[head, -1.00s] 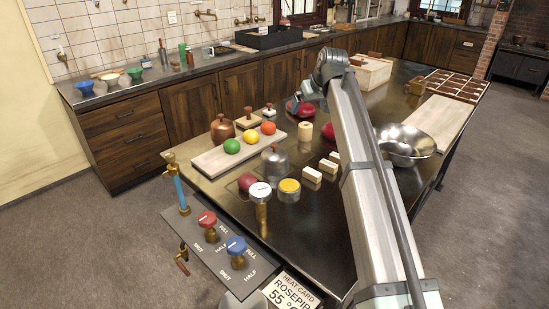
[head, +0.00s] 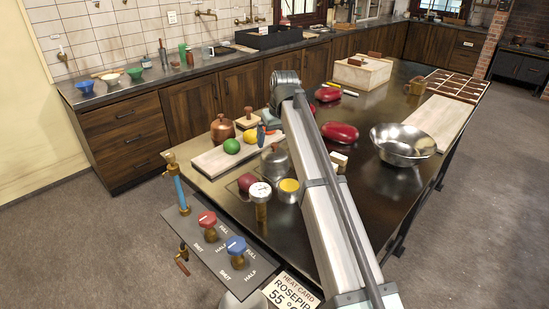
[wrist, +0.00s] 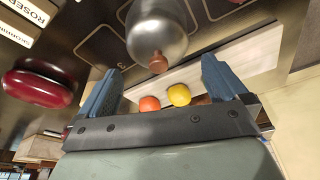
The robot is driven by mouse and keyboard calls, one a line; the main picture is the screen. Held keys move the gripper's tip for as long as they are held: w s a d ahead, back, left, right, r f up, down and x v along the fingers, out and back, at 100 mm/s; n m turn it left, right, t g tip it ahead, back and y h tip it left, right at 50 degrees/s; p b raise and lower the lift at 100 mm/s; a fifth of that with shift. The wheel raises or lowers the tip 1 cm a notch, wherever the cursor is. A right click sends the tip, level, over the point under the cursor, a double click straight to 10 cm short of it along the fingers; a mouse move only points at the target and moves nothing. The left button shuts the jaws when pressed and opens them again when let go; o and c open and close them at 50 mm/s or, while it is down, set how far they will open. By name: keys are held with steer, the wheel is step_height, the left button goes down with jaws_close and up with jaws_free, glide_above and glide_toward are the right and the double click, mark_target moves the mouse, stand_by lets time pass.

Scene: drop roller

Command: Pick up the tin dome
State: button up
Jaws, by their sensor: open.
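The tin dome (head: 275,161), a grey metal dome with a small knob, stands on the dark table in the head view, in front of the pale board. In the wrist view the dome (wrist: 157,28) is at the top centre, its brown knob (wrist: 158,63) pointing toward my gripper. My gripper (wrist: 160,67) is open and empty in the wrist view, with its blue fingers to either side of the knob's line. The knob appears between the fingertips in the picture, but I cannot tell the distance. In the head view my arm partly hides the gripper, just behind the dome.
A pale board (head: 207,162) holds a green ball (head: 231,146) and a yellow ball (head: 250,137); an orange ball (wrist: 149,104) shows in the wrist view. A copper pot (head: 222,130), white-topped jar (head: 260,190) and yellow-topped tin (head: 289,188) stand close by. A steel bowl (head: 403,147) is right.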

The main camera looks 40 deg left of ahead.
mark_target(275, 145)
steer(key=shift+x, duration=3.35)
steer(key=shift+w+r, duration=0.1)
steer(key=shift+w, duration=0.05)
steer(key=c, duration=0.7)
